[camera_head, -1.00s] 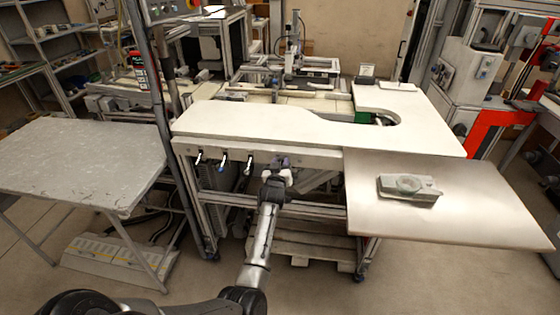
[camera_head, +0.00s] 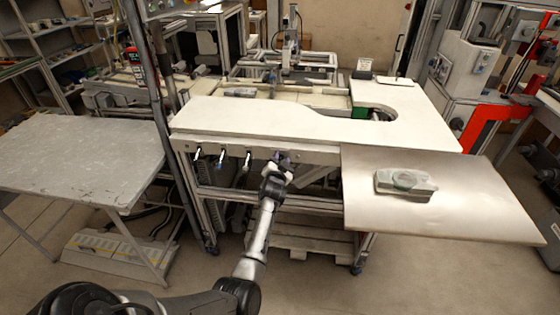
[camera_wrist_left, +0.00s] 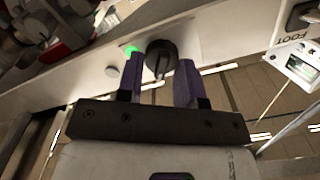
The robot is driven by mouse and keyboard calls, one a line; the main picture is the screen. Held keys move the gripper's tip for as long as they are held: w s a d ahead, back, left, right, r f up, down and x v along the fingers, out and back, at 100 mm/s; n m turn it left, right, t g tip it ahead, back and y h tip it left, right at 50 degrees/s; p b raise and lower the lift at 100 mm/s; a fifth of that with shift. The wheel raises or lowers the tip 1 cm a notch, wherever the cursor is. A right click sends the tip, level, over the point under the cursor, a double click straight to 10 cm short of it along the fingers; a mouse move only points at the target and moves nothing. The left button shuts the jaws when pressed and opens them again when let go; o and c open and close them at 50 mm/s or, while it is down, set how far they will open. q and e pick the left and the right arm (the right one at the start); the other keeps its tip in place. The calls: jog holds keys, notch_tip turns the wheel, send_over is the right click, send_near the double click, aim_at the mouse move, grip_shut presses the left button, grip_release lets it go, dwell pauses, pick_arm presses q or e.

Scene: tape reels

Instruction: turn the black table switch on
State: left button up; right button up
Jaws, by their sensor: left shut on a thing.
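The black table switch (camera_wrist_left: 159,54) is a round dark knob on the pale front rail of the white workbench, seen in the left wrist view. My left gripper (camera_wrist_left: 161,66) has its two purple fingers on either side of the knob and is shut on it. In the head view my left gripper (camera_head: 282,160) reaches up to the bench's front rail and hides the switch there. My right gripper is in neither view.
A green lamp (camera_wrist_left: 131,50) shows beside the switch. Several small handles hang from the rail to the left of my gripper. A metal side table (camera_head: 460,205) holding a grey device (camera_head: 405,184) stands right. A grey table (camera_head: 75,155) stands left.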

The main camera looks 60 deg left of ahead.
pick_arm(q)
jog(key=shift+f+m, duration=0.1)
jog(key=shift+m, duration=0.2)
dwell(0.4)
jog(key=o, duration=0.8)
jog(key=shift+o, duration=0.2)
jog(key=p+v, duration=0.3)
jog(key=v, duration=1)
jog(key=shift+s+d, duration=0.3)
